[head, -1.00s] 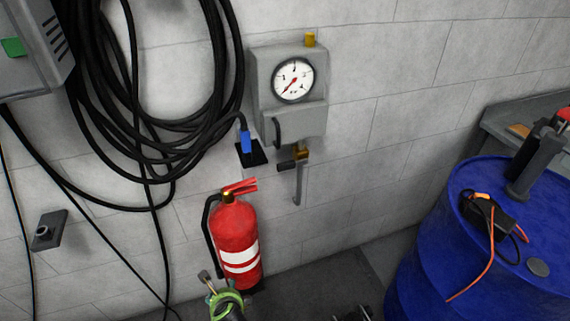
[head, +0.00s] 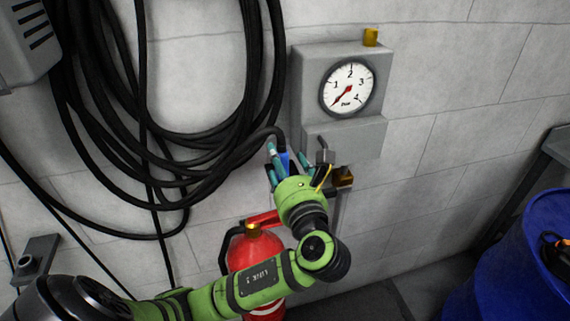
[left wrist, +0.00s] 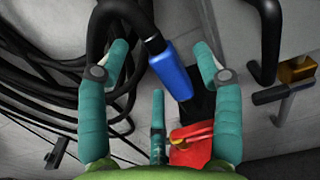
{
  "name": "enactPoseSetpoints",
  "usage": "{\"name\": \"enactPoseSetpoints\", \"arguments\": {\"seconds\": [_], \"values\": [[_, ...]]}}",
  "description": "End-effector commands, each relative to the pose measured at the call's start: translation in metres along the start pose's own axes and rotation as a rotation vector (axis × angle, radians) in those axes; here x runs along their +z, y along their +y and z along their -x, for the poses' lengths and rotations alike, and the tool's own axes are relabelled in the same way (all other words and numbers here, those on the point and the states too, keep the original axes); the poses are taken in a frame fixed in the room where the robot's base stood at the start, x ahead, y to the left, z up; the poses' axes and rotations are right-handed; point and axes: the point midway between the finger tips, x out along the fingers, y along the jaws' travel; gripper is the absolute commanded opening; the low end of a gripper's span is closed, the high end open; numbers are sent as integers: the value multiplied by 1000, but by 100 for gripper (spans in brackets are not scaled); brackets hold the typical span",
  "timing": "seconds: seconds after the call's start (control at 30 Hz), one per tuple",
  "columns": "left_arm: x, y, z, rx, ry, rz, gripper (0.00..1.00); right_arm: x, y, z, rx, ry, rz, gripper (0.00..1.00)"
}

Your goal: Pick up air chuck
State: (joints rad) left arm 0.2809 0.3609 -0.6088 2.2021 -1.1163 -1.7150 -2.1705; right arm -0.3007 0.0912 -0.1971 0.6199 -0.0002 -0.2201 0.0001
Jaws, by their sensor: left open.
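The air chuck, which I take to be the blue piece (head: 284,161) on the end of a black hose, sits at the black holder plate on the wall, below and left of the gauge box. My left gripper (head: 288,155) reaches up to it from below and partly hides it. In the left wrist view the blue chuck (left wrist: 174,70) lies tilted between the spread teal fingers of the open left gripper (left wrist: 160,52), with visible gaps on both sides. The black holder plate (left wrist: 198,112) shows behind it. My right gripper is not in view.
A gauge box (head: 370,134) with a valve lever (left wrist: 283,93) is close on the right. A red fire extinguisher (head: 254,250) stands beneath my left arm. Coiled black hose (head: 100,130) hangs left. A blue drum (head: 510,275) stands at lower right.

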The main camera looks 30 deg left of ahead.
Motion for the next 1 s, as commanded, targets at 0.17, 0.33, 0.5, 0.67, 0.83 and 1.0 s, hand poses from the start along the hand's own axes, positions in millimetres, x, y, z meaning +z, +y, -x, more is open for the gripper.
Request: {"name": "enactPoseSetpoints", "arguments": {"seconds": [0.17,0.33,0.5,0.67,0.83,1.0], "values": [[1,2,-25,2,-1,-2,66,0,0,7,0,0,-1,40],[-1,2,-31,0,1,0,66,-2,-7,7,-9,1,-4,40],[-1,2,-31,0,2,1,54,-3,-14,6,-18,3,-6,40],[-1,2,-31,0,2,1,0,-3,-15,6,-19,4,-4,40],[0,2,-31,-1,0,2,0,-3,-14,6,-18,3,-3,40],[1,2,-30,-1,0,3,0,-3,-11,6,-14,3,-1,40]]}}
